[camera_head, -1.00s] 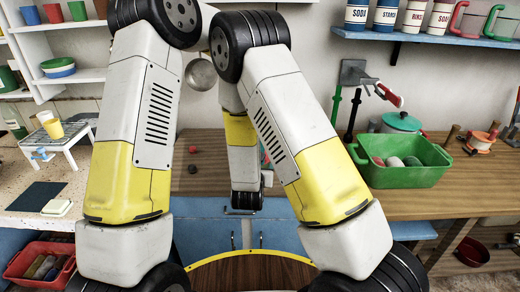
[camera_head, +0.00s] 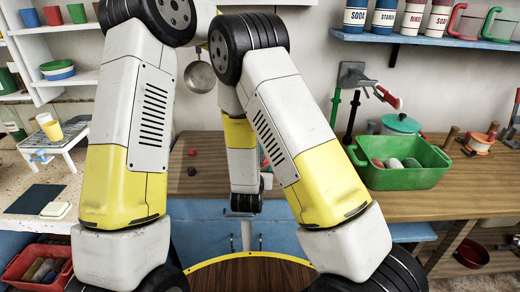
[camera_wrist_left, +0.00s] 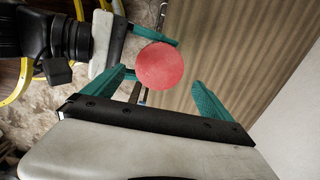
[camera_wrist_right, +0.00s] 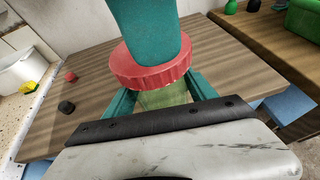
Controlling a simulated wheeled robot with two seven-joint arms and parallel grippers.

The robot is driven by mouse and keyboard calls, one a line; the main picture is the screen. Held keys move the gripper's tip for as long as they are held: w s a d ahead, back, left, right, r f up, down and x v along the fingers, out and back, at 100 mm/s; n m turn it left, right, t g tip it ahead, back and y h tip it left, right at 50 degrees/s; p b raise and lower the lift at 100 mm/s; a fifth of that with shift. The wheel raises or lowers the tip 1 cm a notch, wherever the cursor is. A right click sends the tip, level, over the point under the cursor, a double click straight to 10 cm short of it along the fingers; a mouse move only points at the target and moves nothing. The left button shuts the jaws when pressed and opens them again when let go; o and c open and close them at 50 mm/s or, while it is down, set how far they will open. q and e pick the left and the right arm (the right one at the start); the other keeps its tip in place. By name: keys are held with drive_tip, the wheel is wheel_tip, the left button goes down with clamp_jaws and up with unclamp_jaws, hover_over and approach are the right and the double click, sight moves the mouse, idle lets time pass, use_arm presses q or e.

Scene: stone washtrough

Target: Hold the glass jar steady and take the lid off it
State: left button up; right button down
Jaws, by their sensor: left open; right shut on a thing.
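The jar's round red lid (camera_wrist_left: 162,65) shows from above in the left wrist view, between and slightly beyond the spread teal fingertips of my left gripper (camera_wrist_left: 158,78). This gripper is open; whether a finger touches the lid is unclear. In the right wrist view, my right gripper (camera_wrist_right: 164,90) is shut on the greenish glass jar (camera_wrist_right: 165,97), just below the ridged lid (camera_wrist_right: 150,68). A large teal finger of my left gripper covers part of the lid there. In the head view, my arms hide the jar and both grippers.
A wooden counter (camera_head: 450,195) runs behind my arms, with a green basin (camera_head: 405,177) at right. A speckled worktop with a small white table (camera_head: 50,145) is at far left. A metal ladle hangs at the wall.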

use_arm(q)
drive_tip(key=shift+r, duration=0.85)
drive_tip(key=shift+c, duration=0.4)
wheel_tip(320, 180, up, 2)
drive_tip(key=m, duration=0.3)
drive_tip(key=shift+a+r, duration=0.1)
drive_tip(key=shift+r, duration=0.05)
drive_tip(key=shift+r+m, duration=0.2)
drive_tip(key=shift+m, duration=0.5)
wheel_tip(320, 180, down, 8)
drive_tip(key=shift+a+r, duration=0.15)
drive_tip(key=shift+r, duration=0.05)
drive_tip(key=c, duration=1.4)
drive_tip(key=o, duration=1.5)
